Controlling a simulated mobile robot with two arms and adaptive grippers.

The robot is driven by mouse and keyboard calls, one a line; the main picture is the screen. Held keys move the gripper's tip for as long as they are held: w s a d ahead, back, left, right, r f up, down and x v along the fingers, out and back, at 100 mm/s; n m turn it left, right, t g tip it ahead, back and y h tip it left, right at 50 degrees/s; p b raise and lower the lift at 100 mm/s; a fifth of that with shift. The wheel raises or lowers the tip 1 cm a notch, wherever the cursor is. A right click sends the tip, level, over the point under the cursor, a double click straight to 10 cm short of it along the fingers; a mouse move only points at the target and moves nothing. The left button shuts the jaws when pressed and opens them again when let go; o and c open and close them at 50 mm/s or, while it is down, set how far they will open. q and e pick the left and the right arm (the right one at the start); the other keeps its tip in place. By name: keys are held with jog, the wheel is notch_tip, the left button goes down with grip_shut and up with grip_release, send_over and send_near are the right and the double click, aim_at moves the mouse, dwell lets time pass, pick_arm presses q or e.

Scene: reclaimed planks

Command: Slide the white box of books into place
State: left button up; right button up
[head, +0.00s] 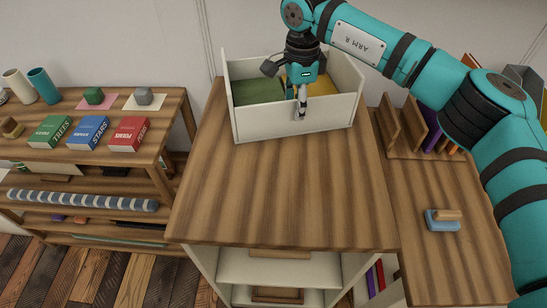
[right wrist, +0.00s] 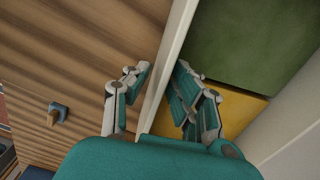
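The white box (head: 262,125) sits near the back of the wooden cabinet top (head: 285,200). It holds a green book (head: 258,91) and a yellow book (head: 322,84); they also show in the right wrist view, green (right wrist: 245,45) and yellow (right wrist: 238,112). My right gripper (head: 301,108) is down at the box's front wall. In the right wrist view the box wall (right wrist: 164,85) runs between its two fingers (right wrist: 165,72), one outside and one inside. A gap shows between the outer finger and the wall, so the gripper looks open. My left gripper is not in view.
A side shelf (head: 70,168) at left holds books, cups and a striped roll. At right, a lower wooden top (head: 455,265) carries a blue brush-like item (head: 443,220) and a book rack (head: 400,140). The cabinet top in front of the box is clear.

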jog(key=o, duration=0.4)
notch_tip(320, 180, up, 7)
jog(key=p, duration=0.4)
jog(key=shift+s+p, duration=0.1)
jog(key=shift+p, duration=0.25)
jog(key=o, duration=0.5)
jog(key=shift+o, duration=0.2)
jog(key=shift+f, duration=0.2)
notch_tip(320, 180, up, 8)
jog(key=shift+f, duration=0.15)
